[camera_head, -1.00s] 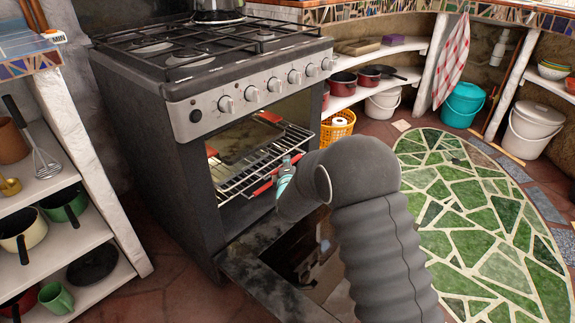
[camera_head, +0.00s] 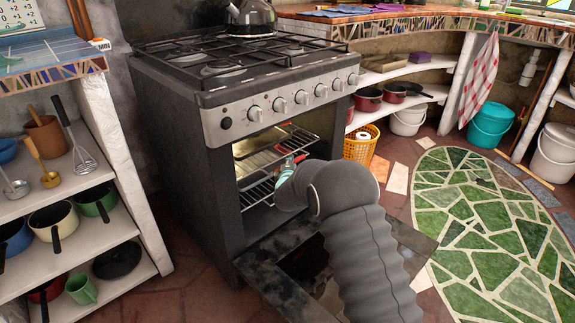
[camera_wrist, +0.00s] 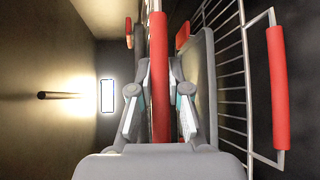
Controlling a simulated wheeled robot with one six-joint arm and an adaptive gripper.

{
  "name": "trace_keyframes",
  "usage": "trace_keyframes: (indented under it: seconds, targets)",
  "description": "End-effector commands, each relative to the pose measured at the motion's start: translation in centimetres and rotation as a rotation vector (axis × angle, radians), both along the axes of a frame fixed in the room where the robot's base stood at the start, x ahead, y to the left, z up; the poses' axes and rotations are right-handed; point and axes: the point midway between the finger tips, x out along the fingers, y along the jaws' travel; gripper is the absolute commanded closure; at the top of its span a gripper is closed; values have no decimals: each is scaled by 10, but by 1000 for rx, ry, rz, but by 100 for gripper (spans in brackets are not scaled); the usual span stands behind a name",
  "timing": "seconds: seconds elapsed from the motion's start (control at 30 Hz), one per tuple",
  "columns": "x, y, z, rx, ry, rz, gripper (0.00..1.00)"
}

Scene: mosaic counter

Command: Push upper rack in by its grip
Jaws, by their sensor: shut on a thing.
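The upper rack (camera_head: 262,158) is a wire shelf in the open oven (camera_head: 200,170). Its red grip (camera_wrist: 159,60) runs upright through the middle of the wrist view. My gripper (camera_wrist: 159,100) has a finger on each side of this grip and is shut on it. In the head view my gripper (camera_head: 288,172) is at the oven opening, partly hidden by my wrist. A lower rack (camera_head: 257,192) sits beneath, with its own red grip (camera_wrist: 278,88) at the right of the wrist view, apart from my fingers.
The oven door (camera_head: 290,270) is folded down in front, partly behind my arm. A lit lamp (camera_wrist: 70,95) shows inside the oven. Shelves with pots (camera_head: 75,220) stand left. A yellow basket (camera_head: 360,145) is right of the oven. The green mosaic floor (camera_head: 480,215) is open.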

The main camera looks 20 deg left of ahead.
Motion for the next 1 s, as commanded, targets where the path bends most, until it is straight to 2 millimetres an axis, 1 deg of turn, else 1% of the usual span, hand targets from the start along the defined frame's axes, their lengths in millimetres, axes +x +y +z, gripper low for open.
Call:
trace_keyframes:
  seconds: [0.07,0.1,0.17,0.2,0.47,0.63,0.77,1.0]
  targets:
    - [0,2,2,1,-5,4,100]
    - [0,3,2,1,-4,5,76]
    - [0,3,2,1,-4,5,62]
    - [0,3,2,1,-4,5,58]
    - [-1,2,2,1,-3,3,58]
    - [-9,1,4,0,-3,5,58]
    - [-26,-2,6,0,-2,6,58]
    - [-70,-12,12,0,-2,6,58]
